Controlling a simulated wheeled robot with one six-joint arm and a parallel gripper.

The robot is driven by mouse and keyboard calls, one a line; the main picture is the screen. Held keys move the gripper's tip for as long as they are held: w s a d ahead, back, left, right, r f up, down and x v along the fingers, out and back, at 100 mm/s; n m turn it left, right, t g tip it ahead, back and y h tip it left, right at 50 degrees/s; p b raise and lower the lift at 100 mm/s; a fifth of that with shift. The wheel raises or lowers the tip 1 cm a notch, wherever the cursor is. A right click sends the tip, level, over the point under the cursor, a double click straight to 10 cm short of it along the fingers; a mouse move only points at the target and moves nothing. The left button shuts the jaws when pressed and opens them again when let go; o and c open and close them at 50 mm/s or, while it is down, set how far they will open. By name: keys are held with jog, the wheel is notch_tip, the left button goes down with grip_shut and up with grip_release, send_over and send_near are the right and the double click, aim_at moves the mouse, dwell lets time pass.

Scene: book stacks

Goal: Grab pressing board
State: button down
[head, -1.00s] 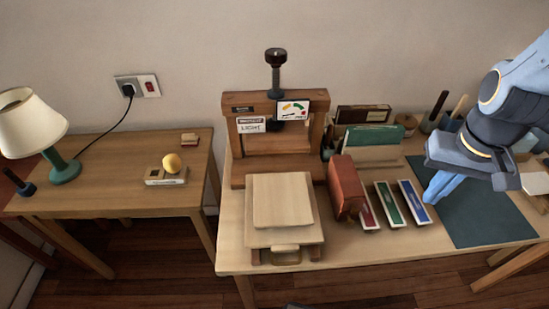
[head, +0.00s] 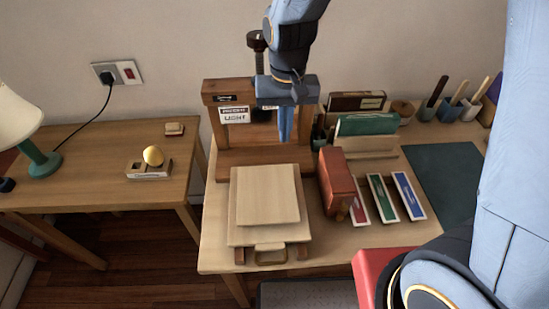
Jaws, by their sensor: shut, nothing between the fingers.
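A pale wooden board (head: 268,194) lies flat on a slightly larger board (head: 245,235) in front of the wooden book press (head: 240,158); I take the upper one to be the pressing board. The larger board has a handle at its front edge and rests on dark supports. My gripper (head: 286,138) points down in front of the press's right part, with its blue fingers together and nothing between them. It is above and behind the board, apart from it. It hides part of the press and its gauge.
A reddish-brown block (head: 339,185) stands just right of the boards, beside red, green and blue slim boxes (head: 409,196). A dark green mat (head: 441,178) lies clear farther right.

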aim_at(276, 168)
jog(key=f, duration=0.3)
jog(key=a+f+p, duration=0.1)
jog(key=f, duration=0.3)
jog(key=a+f+p, duration=0.1)
jog(key=f, duration=0.2)
jog(key=shift+w+a+f, duration=0.1)
jog(key=shift+a+f, duration=0.05)
jog(key=shift+f, duration=0.25)
jog(key=shift+s+p, duration=0.4)
jog(key=shift+s, duration=0.95)
jog(key=shift+r, duration=0.1)
